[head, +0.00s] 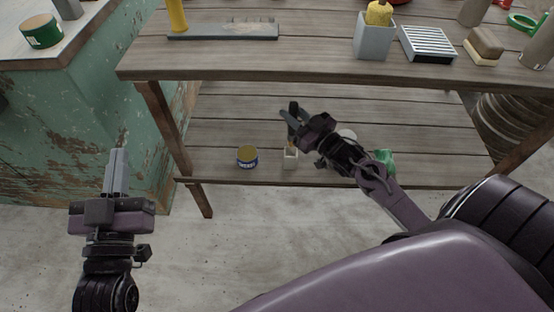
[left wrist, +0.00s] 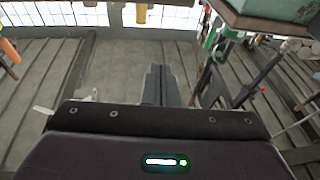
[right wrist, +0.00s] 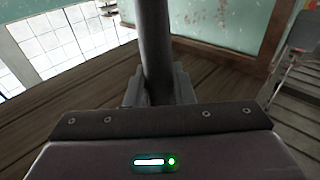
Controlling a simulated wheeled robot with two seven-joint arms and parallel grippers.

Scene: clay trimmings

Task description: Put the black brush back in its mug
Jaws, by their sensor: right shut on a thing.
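The black brush (right wrist: 153,50) is a dark upright rod between my right fingers in the right wrist view. Its black upper end (head: 293,108) shows at the fingertips in the head view. My right gripper (head: 291,121) is shut on it over the lower shelf. A small cream mug (head: 290,160) stands on that shelf just below the gripper. A thin brownish piece shows between gripper and mug; I cannot tell whether it is inside the mug. My left gripper (head: 118,160) is shut and empty, over the floor left of the table.
A green object (head: 384,158) lies right, partly behind my right arm. The table top (head: 300,65) overhangs the shelf behind, holding several items.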

